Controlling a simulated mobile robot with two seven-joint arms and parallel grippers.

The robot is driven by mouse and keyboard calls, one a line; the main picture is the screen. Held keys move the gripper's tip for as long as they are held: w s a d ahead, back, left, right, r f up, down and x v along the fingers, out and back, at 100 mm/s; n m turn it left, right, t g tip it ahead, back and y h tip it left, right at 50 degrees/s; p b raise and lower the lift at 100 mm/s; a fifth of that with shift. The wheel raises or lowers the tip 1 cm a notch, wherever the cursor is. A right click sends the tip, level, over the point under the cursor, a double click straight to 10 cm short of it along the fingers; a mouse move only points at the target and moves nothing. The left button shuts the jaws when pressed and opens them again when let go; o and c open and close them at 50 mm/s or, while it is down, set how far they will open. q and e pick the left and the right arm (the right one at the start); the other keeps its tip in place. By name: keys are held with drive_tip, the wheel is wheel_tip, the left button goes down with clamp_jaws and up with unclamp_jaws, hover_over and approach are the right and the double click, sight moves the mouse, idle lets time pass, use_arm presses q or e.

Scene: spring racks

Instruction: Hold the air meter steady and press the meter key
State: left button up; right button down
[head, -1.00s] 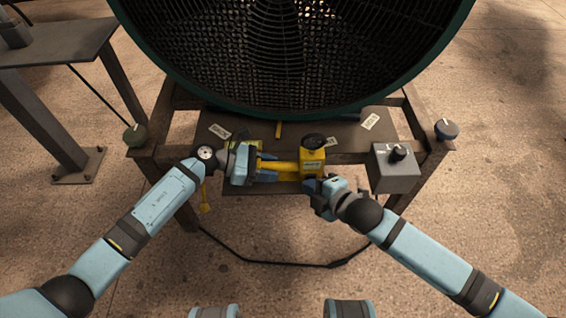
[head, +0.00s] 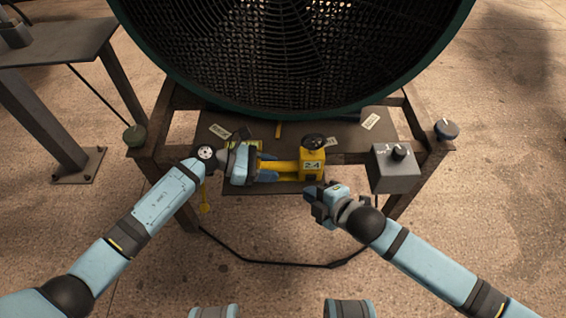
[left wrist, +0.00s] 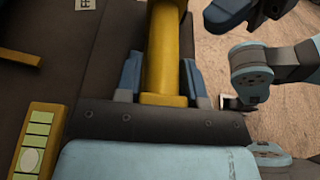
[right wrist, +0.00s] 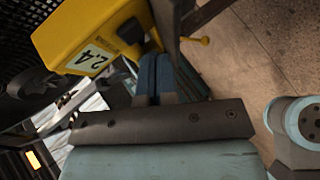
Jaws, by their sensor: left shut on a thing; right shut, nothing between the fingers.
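The yellow air meter (head: 312,165) has a box-shaped head, a dark round vane on top and a handle running left. The meter is held in front of the large fan. My right gripper (head: 312,194) is shut and empty, just below and apart from the meter head.
The big green-rimmed fan (head: 200,75) stands behind on a dark metal stand (head: 345,142). A grey control box with a black knob (head: 397,172) is at the right of the stand. Paper tags (head: 370,121) lie on its top. A cable (head: 285,263) crosses the floor below.

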drive_tip(key=shift+s, duration=2.45)
use_arm(q)
drive_tip(key=o, duration=0.8)
drive_tip(key=shift+a, duration=0.1)
